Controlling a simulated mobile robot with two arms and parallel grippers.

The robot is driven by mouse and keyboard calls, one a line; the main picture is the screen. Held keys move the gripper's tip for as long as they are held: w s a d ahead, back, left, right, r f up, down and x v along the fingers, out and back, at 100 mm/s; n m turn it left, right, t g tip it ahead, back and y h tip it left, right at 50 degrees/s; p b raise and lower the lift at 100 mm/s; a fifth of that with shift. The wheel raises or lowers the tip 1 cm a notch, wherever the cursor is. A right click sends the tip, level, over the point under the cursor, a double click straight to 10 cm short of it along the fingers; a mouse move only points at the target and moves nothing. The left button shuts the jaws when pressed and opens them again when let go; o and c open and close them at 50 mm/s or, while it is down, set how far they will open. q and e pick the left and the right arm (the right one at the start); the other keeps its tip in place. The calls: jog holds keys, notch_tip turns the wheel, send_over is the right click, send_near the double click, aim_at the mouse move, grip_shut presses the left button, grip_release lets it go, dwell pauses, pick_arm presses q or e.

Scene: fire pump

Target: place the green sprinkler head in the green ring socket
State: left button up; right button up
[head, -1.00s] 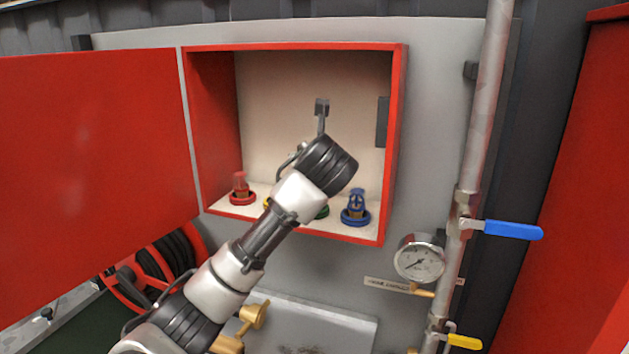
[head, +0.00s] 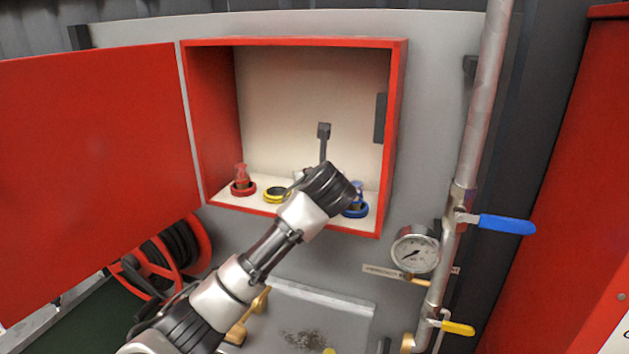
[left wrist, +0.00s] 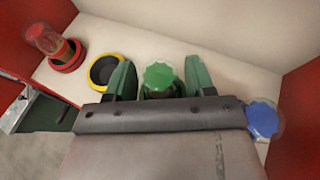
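In the left wrist view, the green sprinkler head (left wrist: 160,79) stands between the two green fingers of my left gripper (left wrist: 160,72). A narrow gap shows on each side of its top, so the fingers look open around it. In the head view, my left wrist hides the green head and the fingertips. My right gripper is not in view.
On the cabinet shelf, a red head (head: 241,178) stands in a red ring (head: 243,189). The yellow ring (head: 277,195) is empty. A blue head (left wrist: 264,120) stands close to the right of my gripper. The red cabinet's door (head: 95,165) is open to the left.

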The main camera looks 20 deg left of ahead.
pick_arm(q)
jog(key=shift+o, duration=0.5)
jog(key=shift+r, duration=0.15)
jog(key=shift+s+d, duration=0.1)
jog(key=shift+s, duration=0.15)
jog(key=b+v, duration=0.5)
jog(key=v, duration=0.6)
jog(key=shift+s, duration=0.25)
jog(key=shift+d+r, duration=0.1)
jog(key=shift+d, duration=0.05)
